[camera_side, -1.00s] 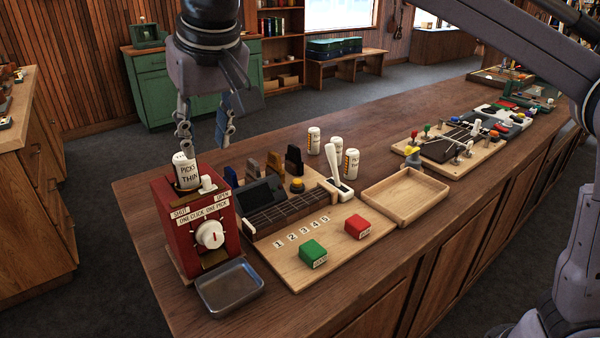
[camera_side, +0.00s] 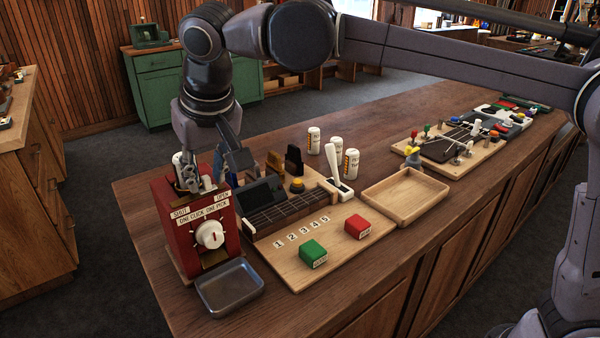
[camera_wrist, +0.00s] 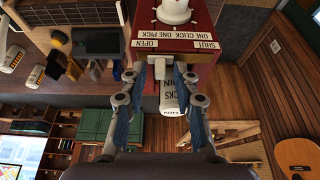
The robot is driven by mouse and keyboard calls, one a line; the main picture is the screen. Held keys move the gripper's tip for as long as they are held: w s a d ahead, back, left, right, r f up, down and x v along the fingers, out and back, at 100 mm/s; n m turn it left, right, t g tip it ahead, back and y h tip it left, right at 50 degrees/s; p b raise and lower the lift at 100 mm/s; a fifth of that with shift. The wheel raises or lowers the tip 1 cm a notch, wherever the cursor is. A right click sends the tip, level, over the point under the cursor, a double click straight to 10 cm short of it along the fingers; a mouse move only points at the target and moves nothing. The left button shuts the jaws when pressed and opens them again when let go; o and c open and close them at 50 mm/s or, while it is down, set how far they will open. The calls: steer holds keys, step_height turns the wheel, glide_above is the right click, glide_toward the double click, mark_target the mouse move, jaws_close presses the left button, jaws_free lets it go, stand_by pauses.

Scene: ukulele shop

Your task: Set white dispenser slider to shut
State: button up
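The red dispenser (camera_side: 176,236) stands at the near left end of the counter, with a white dial on its front. Labels SHUT and OPEN (camera_side: 223,197) sit along its top front edge. The white slider knob (camera_wrist: 157,68) shows in the wrist view, closer to the OPEN label than to SHUT. My gripper (camera_wrist: 160,76) points down at the dispenser top. Its two fingers are apart, one on each side of the knob, with gaps visible. The white PICKS THIN can (camera_wrist: 168,98) stands behind the knob, also between the fingers. In the side view my gripper (camera_side: 202,186) largely hides the can and knob.
A metal tray (camera_side: 230,287) sits in front of the dispenser. To the right are a fretboard station with a dark screen (camera_side: 262,198), green (camera_side: 313,252) and red buttons, white cans and an empty wooden tray (camera_side: 405,201).

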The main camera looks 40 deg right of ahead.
jaws_close()
steer(key=shift+a, duration=0.1)
steer(key=shift+a, duration=1.95)
steer(key=shift+o, duration=1.8)
jaws_free()
